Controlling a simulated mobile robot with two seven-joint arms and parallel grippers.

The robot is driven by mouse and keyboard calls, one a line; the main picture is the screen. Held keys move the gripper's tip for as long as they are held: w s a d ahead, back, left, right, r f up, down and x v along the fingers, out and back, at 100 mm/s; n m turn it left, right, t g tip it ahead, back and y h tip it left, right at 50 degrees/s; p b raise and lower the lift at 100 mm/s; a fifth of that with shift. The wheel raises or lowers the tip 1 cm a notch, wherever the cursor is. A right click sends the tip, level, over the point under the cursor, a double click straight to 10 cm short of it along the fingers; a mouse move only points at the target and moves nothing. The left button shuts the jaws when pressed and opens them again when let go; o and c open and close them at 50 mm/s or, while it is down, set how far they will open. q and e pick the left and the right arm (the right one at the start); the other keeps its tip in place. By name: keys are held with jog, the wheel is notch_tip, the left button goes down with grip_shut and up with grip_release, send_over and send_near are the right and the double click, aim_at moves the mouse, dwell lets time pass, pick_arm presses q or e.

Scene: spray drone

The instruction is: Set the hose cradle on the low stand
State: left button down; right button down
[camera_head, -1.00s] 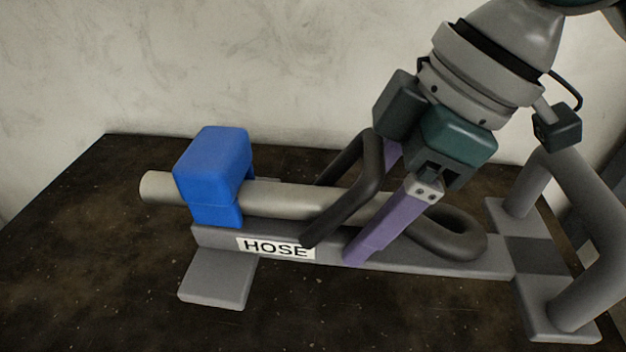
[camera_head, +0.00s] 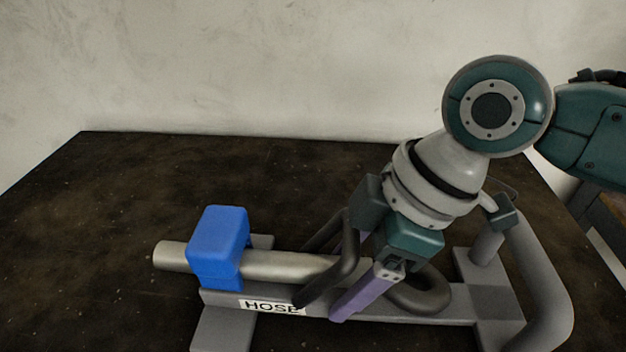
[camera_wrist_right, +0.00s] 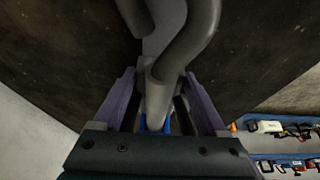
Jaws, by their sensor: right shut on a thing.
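The hose cradle (camera_head: 215,325) is a long grey frame with a HOSE label, a blue clamp (camera_head: 219,240), a pale tube (camera_head: 285,265), dark curved hose and a thick grey handle bar (camera_head: 550,285) at its right end. My right gripper (camera_head: 328,302) is shut on the cradle near its middle. One purple finger shows in front; the other is mostly hidden. In the right wrist view the tube (camera_wrist_right: 157,95) lies between both purple fingers. No separate low stand can be made out. Whether the cradle touches the dark surface below is unclear. My left gripper is out of view.
The dark, speckled tabletop (camera_head: 130,220) is clear to the left of and behind the cradle. A pale wall (camera_head: 230,70) stands behind it. In the right wrist view, a blue rack (camera_wrist_right: 270,117) with several small items shows at the lower right.

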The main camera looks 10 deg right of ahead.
jog(key=shift+w, duration=0.1)
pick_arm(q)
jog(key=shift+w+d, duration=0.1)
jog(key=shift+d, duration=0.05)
pick_arm(e)
grip_release()
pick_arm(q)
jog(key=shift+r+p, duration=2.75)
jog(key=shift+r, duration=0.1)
pick_arm(e)
jog(key=v, duration=1.2)
jog(key=shift+r, duration=0.1)
